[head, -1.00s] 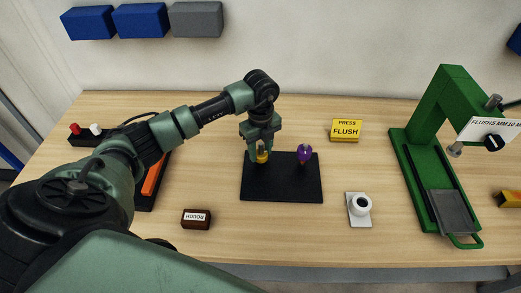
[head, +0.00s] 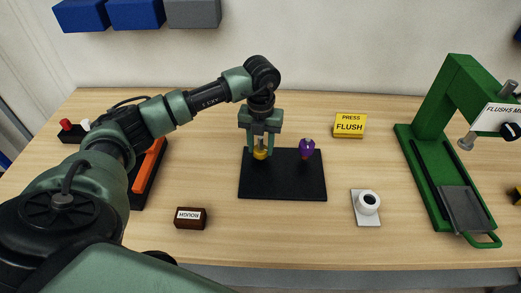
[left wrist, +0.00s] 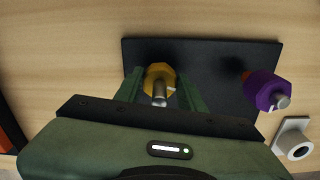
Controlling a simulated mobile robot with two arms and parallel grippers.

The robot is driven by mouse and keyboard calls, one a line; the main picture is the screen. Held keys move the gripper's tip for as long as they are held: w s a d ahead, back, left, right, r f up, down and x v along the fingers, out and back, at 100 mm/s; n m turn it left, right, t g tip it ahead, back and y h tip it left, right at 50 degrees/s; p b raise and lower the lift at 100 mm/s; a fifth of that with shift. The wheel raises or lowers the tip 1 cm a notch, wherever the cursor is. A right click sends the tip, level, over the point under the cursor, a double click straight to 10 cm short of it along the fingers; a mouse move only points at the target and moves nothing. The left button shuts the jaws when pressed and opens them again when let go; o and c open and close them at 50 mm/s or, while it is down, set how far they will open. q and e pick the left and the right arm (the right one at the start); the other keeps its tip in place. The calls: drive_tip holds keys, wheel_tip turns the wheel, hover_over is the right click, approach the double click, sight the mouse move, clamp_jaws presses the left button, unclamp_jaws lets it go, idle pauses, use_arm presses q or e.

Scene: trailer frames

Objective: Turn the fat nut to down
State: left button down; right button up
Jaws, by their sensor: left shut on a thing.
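A yellow nut (head: 260,154) sits on the black plate (head: 283,188), near its back left; a grey bolt end stands in it in the left wrist view (left wrist: 160,74). A purple nut (head: 307,146) stands on the plate to its right, over a thin orange-red part, and also shows in the left wrist view (left wrist: 264,91). My left gripper (head: 261,149) points down over the yellow nut and is shut on it, one finger on each side. The fingers partly hide the nut. I cannot tell from a marking which nut is the fat one. My right gripper is not in view.
A white round part on a plate (head: 367,203), a brown ROUGH block (head: 190,217) and a green press (head: 440,160) stand around. A dark tray with an orange bar (head: 150,170) lies left.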

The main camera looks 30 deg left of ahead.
use_arm(q)
drive_tip(key=m+b, duration=0.2)
drive_tip(key=m, duration=0.1)
drive_tip(key=shift+w+m, duration=0.15)
drive_tip(key=shift+m, duration=0.15)
drive_tip(key=m+b, duration=0.2)
drive_tip(key=m, duration=0.1)
drive_tip(key=shift+m, duration=0.3)
drive_tip(key=m+b, duration=0.2)
drive_tip(key=m, duration=0.1)
drive_tip(key=shift+r, duration=0.15)
drive_tip(key=shift+d+r+m+b, duration=0.1)
drive_tip(key=shift+m+b, duration=0.35)
drive_tip(key=shift+m, duration=0.85)
drive_tip(key=c, duration=0.9)
unclamp_jaws()
drive_tip(key=shift+o, duration=0.2)
